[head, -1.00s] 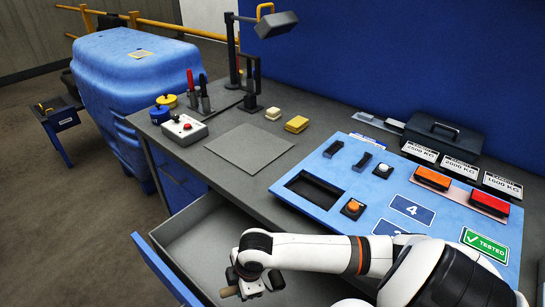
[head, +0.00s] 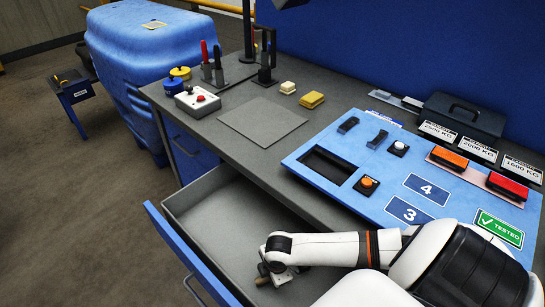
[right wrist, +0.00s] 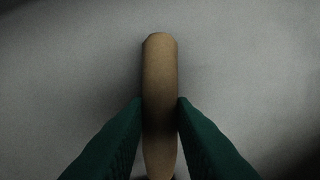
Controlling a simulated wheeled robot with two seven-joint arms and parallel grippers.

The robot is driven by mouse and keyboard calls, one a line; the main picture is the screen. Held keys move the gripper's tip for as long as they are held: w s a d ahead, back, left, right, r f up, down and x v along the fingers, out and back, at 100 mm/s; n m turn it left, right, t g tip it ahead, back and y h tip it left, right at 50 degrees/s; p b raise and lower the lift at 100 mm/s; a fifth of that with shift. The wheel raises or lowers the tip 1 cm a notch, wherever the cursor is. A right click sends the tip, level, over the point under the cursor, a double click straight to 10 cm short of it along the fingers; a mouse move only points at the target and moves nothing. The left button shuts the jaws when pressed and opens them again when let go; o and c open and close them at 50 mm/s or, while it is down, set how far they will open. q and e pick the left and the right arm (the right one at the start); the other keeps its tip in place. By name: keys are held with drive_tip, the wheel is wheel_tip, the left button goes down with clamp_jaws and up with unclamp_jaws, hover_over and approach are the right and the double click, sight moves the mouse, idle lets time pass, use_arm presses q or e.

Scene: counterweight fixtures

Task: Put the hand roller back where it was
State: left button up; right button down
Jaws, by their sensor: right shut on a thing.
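My right gripper (right wrist: 160,105) is shut on the tan, wood-coloured handle (right wrist: 160,75) of what appears to be the hand roller. In the right wrist view the handle stands lengthwise between the two green fingers, over a plain grey surface. In the head view my right gripper (head: 268,274) is down inside the open drawer (head: 205,210), with a bit of the handle (head: 262,281) showing beside it. The roller's other end is hidden, and I cannot tell if it touches the drawer floor. My left gripper is not in view.
The drawer's visible floor is bare. Above it, the bench carries a grey mat (head: 262,121), a control box (head: 197,102), yellow and cream blocks and a blue panel (head: 325,135) with an empty dark recess (head: 328,165). A blue bin (head: 140,75) stands at left.

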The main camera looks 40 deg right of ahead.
drive_tip(key=c, duration=1.2)
unclamp_jaws()
drive_tip(key=shift+c, duration=0.2)
wheel_tip(320, 180, up, 12)
drive_tip(key=s+p, duration=0.1)
drive_tip(key=s, duration=0.1)
drive_tip(key=shift+a, duration=0.1)
